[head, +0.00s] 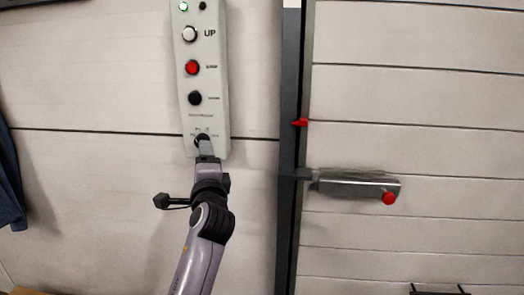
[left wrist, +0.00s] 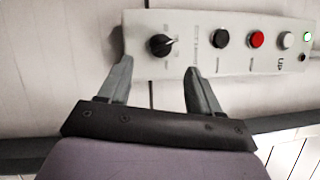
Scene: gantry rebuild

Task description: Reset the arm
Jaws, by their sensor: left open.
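A pale control panel (head: 208,105) hangs on the wall in the head view, and it also shows in the left wrist view (left wrist: 200,58). It carries a white UP button (head: 189,34), a red button (head: 192,67), a black button (head: 195,98) and a lit green lamp (head: 183,6). A black rotary knob (left wrist: 160,45) sits at its lower end. My left gripper (left wrist: 157,68) is open, its fingertips on either side of the knob in the picture; I cannot tell whether they touch it. A grey arm (head: 345,184) with a red end knob (head: 389,198) sticks out from the post. My right gripper is not in view.
A dark vertical post (head: 289,90) with a red pointer (head: 300,122) stands right of the panel. Dark blue cloth (head: 10,190) hangs at the left edge. The wall between cloth and panel is bare.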

